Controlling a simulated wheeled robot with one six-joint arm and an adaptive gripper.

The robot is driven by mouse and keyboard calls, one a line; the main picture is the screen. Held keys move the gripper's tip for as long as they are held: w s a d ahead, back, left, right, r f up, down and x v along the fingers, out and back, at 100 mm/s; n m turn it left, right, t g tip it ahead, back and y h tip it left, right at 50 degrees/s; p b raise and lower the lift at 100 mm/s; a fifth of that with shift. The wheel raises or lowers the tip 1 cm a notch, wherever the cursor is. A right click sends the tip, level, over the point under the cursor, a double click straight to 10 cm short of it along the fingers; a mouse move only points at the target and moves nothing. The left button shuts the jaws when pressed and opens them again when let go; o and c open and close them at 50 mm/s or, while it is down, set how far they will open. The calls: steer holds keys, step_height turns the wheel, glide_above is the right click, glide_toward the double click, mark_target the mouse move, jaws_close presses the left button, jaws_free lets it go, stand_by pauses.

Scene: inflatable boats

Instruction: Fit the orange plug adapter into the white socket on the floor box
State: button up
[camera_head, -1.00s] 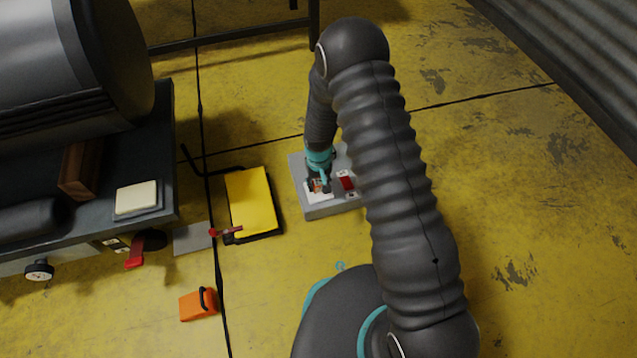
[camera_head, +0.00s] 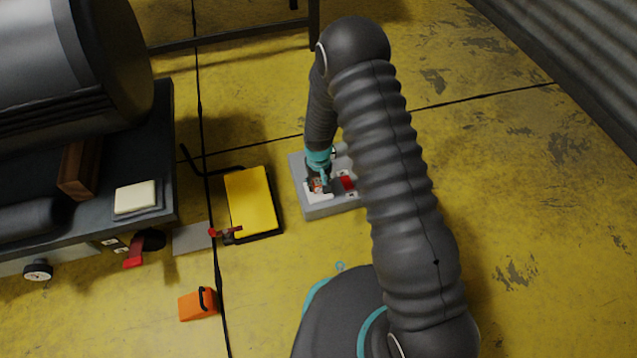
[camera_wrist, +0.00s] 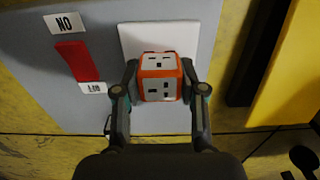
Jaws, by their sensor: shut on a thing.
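The orange plug adapter (camera_wrist: 160,78) has grey socket faces and shows in the wrist view between my fingers. My gripper (camera_wrist: 160,92) is shut on it from both sides. The adapter is at the white socket (camera_wrist: 142,32) on the grey floor box (camera_wrist: 205,20). It covers the lower middle of the socket plate, so I cannot tell whether its pins are in. In the head view my gripper (camera_head: 319,184) is over the left part of the floor box (camera_head: 325,209), beside the white socket (camera_head: 311,190). My arm hides the box's right side.
A red switch (camera_wrist: 79,61) with labels sits beside the socket. A yellow pedal-like block (camera_head: 250,202) lies left of the box. An orange block with a black handle (camera_head: 198,304) is on the floor. A dark bench (camera_head: 160,150) stands at left. Floor at right is clear.

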mark_target(319, 182)
steer(key=shift+f+b, duration=0.45)
steer(key=shift+f, duration=0.15)
stand_by(0.5)
steer(key=o, duration=1.1)
steer(key=shift+o, duration=0.2)
steer(key=shift+r, duration=0.1)
step_height(319, 182, up, 12)
steer(key=shift+f, duration=0.1)
